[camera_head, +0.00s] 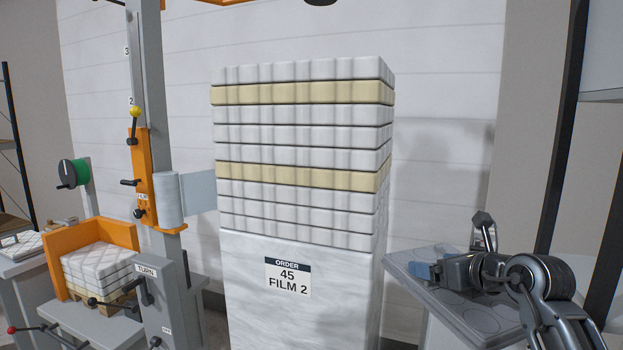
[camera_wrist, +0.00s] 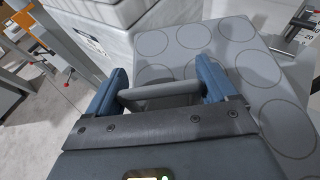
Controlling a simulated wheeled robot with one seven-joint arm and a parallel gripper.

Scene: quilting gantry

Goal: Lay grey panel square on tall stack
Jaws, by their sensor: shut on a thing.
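The grey panel (camera_head: 462,312), marked with large circles, lies roughly level at the right, low beside the tall stack. It also fills the upper right of the wrist view (camera_wrist: 190,40). My gripper (camera_head: 425,271) is over the panel, its blue fingers shut on a grey bar (camera_wrist: 160,102) that looks like the panel's grip. I cannot tell whether the panel rests on the pale support below. The tall stack (camera_head: 300,150) has white quilted layers and two cream ones above a film-wrapped base. Its top is bare at the edge I see; most of the top surface is hidden.
A label (camera_head: 288,278) on the wrapped base reads "ORDER 45 FILM 2". A grey and orange wrapping mast (camera_head: 150,150) with a film roll (camera_head: 168,200) stands close left of the stack. A small quilted stack (camera_head: 95,268) sits farther left. A dark post (camera_head: 565,120) rises at right.

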